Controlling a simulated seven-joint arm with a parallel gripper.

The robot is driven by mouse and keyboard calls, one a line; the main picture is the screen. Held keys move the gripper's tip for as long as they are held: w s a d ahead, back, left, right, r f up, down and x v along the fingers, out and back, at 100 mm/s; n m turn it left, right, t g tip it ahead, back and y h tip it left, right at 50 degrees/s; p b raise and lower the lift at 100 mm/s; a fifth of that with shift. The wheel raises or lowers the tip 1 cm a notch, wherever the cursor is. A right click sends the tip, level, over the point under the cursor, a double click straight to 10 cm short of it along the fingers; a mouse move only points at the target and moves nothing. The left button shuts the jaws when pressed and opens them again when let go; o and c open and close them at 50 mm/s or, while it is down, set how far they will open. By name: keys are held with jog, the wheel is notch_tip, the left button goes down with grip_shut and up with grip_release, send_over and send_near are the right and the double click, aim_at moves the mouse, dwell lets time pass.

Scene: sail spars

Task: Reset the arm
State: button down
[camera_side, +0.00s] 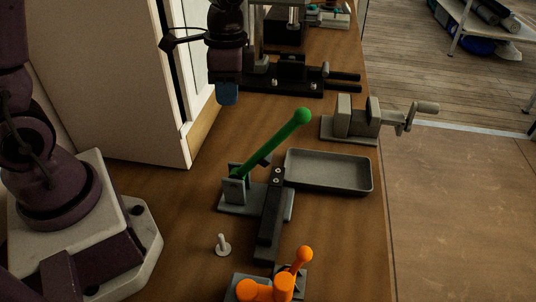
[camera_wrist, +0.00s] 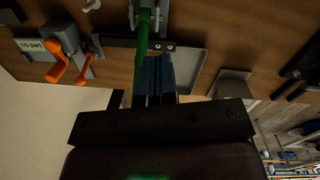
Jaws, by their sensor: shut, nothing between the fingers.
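My gripper (camera_side: 227,97) has blue fingertips, shut together with nothing between them. In the side view it hangs in the air behind and to the left of the green lever (camera_side: 270,142), apart from it. The lever slants up to the right from a grey bracket to a round green knob. A dark bar (camera_side: 271,215) with bolts lies beside the bracket. In the wrist view my blue fingers (camera_wrist: 154,78) point toward the bench, and the green lever (camera_wrist: 142,45) runs beside and partly behind them.
A grey tray (camera_side: 330,186) right of the lever looks empty. A vise (camera_side: 365,122) stands behind it. Orange handles (camera_side: 266,289) are at the front, near a small pale peg (camera_side: 222,245). A "no part" label (camera_wrist: 31,45) shows in the wrist view. A white panel (camera_side: 112,75) stands left.

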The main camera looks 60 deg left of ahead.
jog(key=s+r+n+t, duration=0.6)
jog(key=s+r, duration=0.6)
jog(key=shift+d+r, duration=0.2)
jog(key=shift+d, duration=0.1)
jog(key=c, duration=1.8)
grip_release()
